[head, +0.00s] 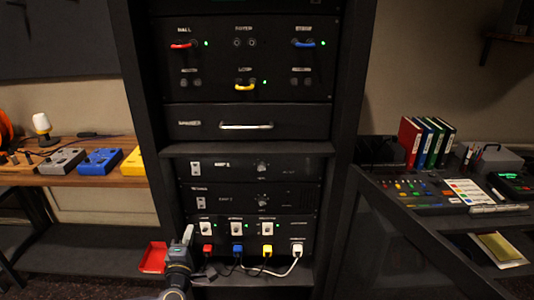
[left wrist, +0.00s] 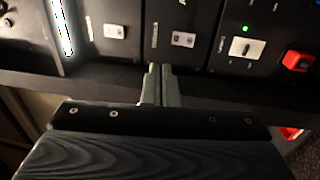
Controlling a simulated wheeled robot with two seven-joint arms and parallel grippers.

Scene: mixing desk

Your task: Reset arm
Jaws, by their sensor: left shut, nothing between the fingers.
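My left gripper (head: 187,236) is at the lower left of the equipment rack (head: 153,120) in the head view, its fingers pointing up. In the left wrist view its fingers (left wrist: 160,72) are together with nothing between them, in front of the rack's panels. The bottom panel (head: 218,236) has several white switches with green lights, and red, blue, yellow and white plugs below. In the left wrist view the red plug (left wrist: 298,61) is to the right of the fingers, apart from them. My right gripper is not in view.
A red tray (head: 152,258) lies just left of my left gripper. A drawer with a light handle (head: 246,126) is shut higher in the rack. A wooden shelf with pedals (head: 100,161) is at left; a desk with upright binders (head: 411,136) is at right.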

